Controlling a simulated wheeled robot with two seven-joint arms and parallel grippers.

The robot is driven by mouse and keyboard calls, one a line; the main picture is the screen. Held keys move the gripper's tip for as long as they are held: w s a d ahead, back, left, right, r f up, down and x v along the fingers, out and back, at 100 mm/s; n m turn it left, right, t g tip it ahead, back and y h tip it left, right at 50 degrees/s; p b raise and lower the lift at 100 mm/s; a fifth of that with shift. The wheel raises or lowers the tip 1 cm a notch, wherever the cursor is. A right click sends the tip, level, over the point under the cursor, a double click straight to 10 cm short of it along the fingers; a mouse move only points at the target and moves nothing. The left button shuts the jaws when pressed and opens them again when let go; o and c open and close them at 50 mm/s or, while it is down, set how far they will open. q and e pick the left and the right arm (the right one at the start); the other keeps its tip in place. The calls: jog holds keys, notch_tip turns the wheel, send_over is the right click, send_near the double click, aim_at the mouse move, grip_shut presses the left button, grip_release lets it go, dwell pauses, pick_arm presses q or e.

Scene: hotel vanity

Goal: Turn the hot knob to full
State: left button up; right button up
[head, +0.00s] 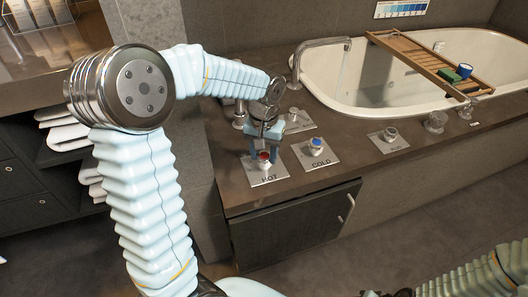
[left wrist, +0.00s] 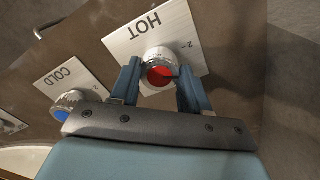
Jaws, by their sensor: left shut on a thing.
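The hot knob (head: 263,156) has a red cap and sits on a plate labelled HOT on the counter. In the left wrist view the hot knob (left wrist: 160,68) shows its red cap and white ring, with scale marks on the plate (left wrist: 190,25) beside it. My left gripper (head: 264,148) comes down from above, its two blue fingers on either side of the knob. In the left wrist view my left gripper (left wrist: 160,85) is shut on the knob. The knob's exact turn angle is hard to read. My right gripper is not in view.
The blue-capped cold knob (head: 316,146) stands close to the right of the hot knob. A third knob (head: 390,134) is further right. A chrome spout (head: 318,42) and white bathtub (head: 450,48) with a wooden tray (head: 415,55) lie behind. A cabinet door (head: 290,228) is below the counter.

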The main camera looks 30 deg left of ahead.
aim_at(264, 156)
pick_arm(q)
jog(key=n, duration=0.4)
jog(key=shift+n, duration=0.4)
dwell(0.4)
jog(key=o, duration=1.1)
jog(key=shift+c, duration=0.2)
notch_tip(264, 156, up, 14)
jog(key=p, duration=0.1)
